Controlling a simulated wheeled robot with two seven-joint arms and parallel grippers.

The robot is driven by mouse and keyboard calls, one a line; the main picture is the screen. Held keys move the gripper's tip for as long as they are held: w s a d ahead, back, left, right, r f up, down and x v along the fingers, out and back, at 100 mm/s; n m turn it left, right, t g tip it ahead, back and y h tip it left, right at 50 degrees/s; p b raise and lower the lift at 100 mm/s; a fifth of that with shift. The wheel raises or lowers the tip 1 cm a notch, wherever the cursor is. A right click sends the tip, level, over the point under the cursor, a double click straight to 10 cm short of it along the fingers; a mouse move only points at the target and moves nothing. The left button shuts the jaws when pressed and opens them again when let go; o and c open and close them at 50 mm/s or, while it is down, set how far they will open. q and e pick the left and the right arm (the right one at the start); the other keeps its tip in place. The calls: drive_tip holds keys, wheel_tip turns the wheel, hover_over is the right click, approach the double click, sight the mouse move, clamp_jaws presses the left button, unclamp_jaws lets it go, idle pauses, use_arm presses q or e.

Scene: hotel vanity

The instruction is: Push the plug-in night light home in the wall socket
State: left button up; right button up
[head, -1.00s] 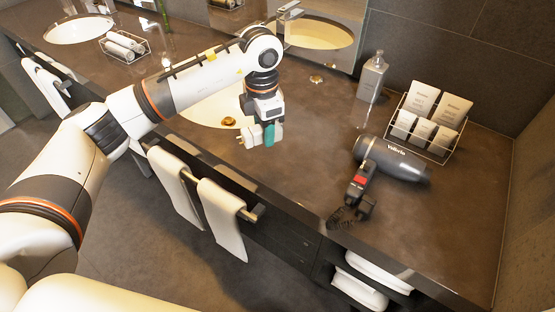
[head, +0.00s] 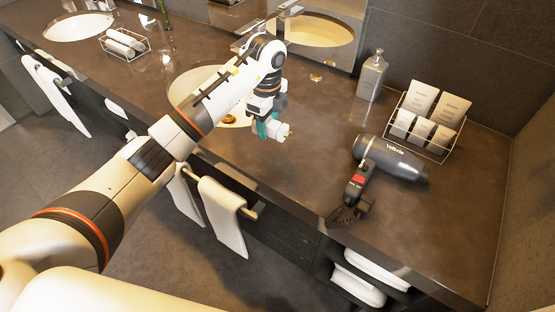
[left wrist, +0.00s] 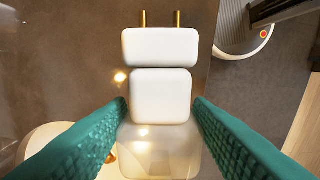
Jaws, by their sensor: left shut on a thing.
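My left gripper (head: 270,128), with green finger pads, is shut on the white night light (head: 282,132) above the counter, near the round basin's right side. In the left wrist view the night light (left wrist: 160,95) sits between the two green fingers (left wrist: 160,125). Its two brass prongs point to the top of that view, away from the gripper, and are bare. The lower part of the light is pale and translucent. No wall socket can be made out in either view. My right gripper is not in view.
A grey hair dryer (head: 390,158) with a coiled cord lies on the counter (head: 310,160) at right. A wire rack of packets (head: 447,108) and a soap bottle (head: 372,76) stand behind it. White towels (head: 222,210) hang in front. The counter between gripper and dryer is clear.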

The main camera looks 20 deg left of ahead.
use_arm(q)
drive_tip(key=p, duration=0.1)
hover_over(269, 157)
wheel_tip(269, 157, down, 5)
drive_tip(key=shift+d, duration=0.1)
wheel_tip(269, 157, down, 3)
drive_tip(key=shift+f+p, duration=0.2)
drive_tip(key=shift+p, duration=0.7)
drive_tip(key=shift+f, duration=0.55)
drive_tip(key=shift+f, duration=0.1)
drive_tip(key=shift+f, duration=0.15)
drive_tip(key=o, duration=1)
drive_tip(key=shift+c, duration=0.2)
